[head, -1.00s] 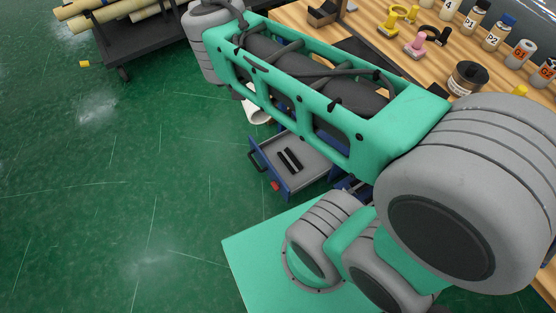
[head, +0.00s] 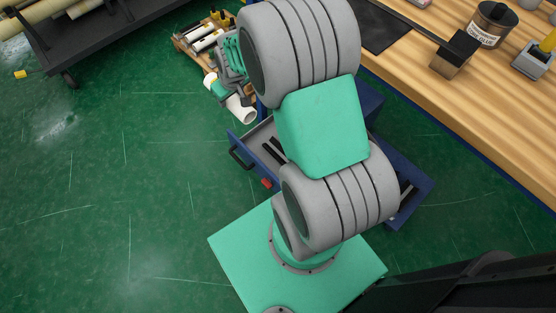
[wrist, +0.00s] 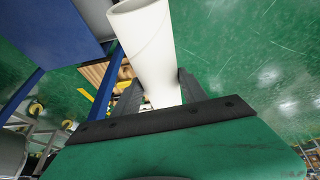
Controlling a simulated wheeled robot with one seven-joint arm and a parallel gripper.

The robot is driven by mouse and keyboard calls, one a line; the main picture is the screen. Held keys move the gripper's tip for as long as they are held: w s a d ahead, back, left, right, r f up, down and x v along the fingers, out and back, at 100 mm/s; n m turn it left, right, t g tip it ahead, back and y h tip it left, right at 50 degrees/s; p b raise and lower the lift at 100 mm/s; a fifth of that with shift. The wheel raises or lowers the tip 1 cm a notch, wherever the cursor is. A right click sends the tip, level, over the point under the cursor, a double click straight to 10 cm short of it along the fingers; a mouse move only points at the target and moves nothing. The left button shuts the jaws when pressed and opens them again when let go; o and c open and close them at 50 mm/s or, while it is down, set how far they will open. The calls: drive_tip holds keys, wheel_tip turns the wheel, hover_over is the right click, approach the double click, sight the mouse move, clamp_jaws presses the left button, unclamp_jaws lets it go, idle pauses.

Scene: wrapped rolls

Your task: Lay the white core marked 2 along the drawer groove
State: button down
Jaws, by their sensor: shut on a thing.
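A white hollow core (wrist: 146,48) is between the two dark fingers of my gripper (wrist: 158,92) in the wrist view. Its open end points away from the gripper, and no number mark is readable on it. In the head view the white core (head: 238,108) shows beyond my arm, left of the blue drawer unit, above the green floor. My gripper (head: 226,90) is partly seen there. The open drawer (head: 243,142) has a grey inside with dark strips, and my arm hides much of it. I cannot make out the groove.
A wooden crate (head: 188,40) with several rolls stands behind the gripper. A dark cart (head: 120,40) is at upper left. Green floor at left is clear.

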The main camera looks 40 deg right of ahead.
drive_tip(key=s+d+f+b, duration=0.15)
drive_tip(key=f+b, duration=0.35)
drive_tip(key=f, duration=1)
drive_tip(key=s+d+f+b, duration=0.15)
drive_tip(key=f+b, duration=0.35)
drive_tip(key=f, duration=0.9)
drive_tip(key=w+d+f+b, duration=0.2)
drive_tip(key=d+f+b, duration=0.8)
drive_tip(key=d+f, duration=0.4)
drive_tip(key=shift+d+f+y, duration=0.15)
drive_tip(key=shift+d+y, duration=0.2)
drive_tip(key=shift+y, duration=0.05)
drive_tip(key=c, duration=0.6)
unclamp_jaws()
